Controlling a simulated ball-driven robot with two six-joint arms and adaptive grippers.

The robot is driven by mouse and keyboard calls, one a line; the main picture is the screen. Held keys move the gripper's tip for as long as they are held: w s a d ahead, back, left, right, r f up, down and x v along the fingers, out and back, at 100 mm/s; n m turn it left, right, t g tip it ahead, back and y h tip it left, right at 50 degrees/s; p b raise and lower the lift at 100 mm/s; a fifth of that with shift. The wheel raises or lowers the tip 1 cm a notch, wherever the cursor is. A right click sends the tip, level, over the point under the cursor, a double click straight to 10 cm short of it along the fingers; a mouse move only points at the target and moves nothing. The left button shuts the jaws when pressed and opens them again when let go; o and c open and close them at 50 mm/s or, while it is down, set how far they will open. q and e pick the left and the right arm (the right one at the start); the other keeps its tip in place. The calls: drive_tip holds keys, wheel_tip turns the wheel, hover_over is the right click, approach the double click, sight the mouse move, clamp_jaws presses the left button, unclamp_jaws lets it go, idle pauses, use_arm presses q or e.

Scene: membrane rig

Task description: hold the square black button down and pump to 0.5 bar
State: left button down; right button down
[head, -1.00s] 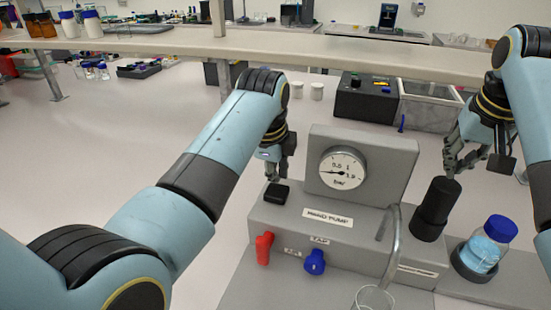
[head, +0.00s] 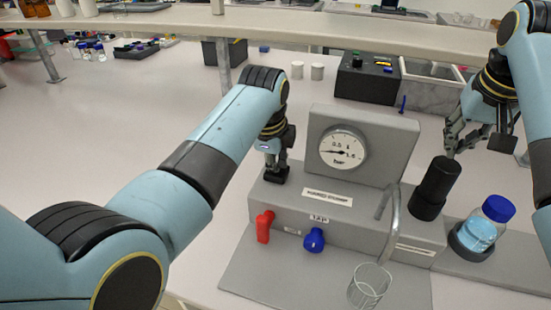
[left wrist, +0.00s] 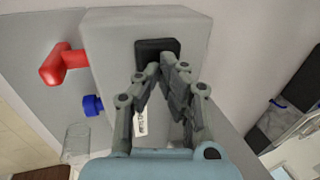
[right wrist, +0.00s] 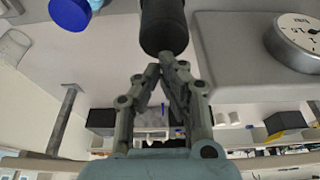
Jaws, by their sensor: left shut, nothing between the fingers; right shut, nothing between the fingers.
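The square black button (head: 275,178) is on the left end of the grey pump housing. My left gripper (head: 272,168) is shut with its fingertips at the button, apparently touching its top; the left wrist view shows the button (left wrist: 158,47) just beyond the tips (left wrist: 160,62). How far the button is pressed cannot be told. The dial gauge (head: 342,148) has its needle pointing left, seemingly below the 0.5 mark. The black pump cylinder (head: 436,185) stands upright at the right. My right gripper (head: 452,150) is shut and empty at its top; contact is unclear.
A red lever (head: 264,226) and a blue tap knob (head: 314,239) are on the housing front. A bent metal spout (head: 392,220) hangs over an empty glass beaker (head: 368,286). A blue-capped bottle (head: 480,228) stands right of the cylinder.

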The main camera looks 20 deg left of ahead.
sight(450, 162)
use_arm(q)
drive_tip(key=shift+f, duration=0.95)
drive_tip(key=shift+s+f, duration=0.1)
drive_tip(key=shift+f, duration=0.05)
idle(0.6)
use_arm(e)
drive_tip(key=shift+f, duration=0.1)
drive_tip(key=shift+s+f, duration=0.1)
drive_tip(key=shift+f, duration=2.7)
drive_tip(key=shift+r, duration=2.85)
drive_tip(key=shift+f, duration=0.1)
drive_tip(key=shift+r, duration=0.25)
drive_tip(key=shift+r, duration=1.9)
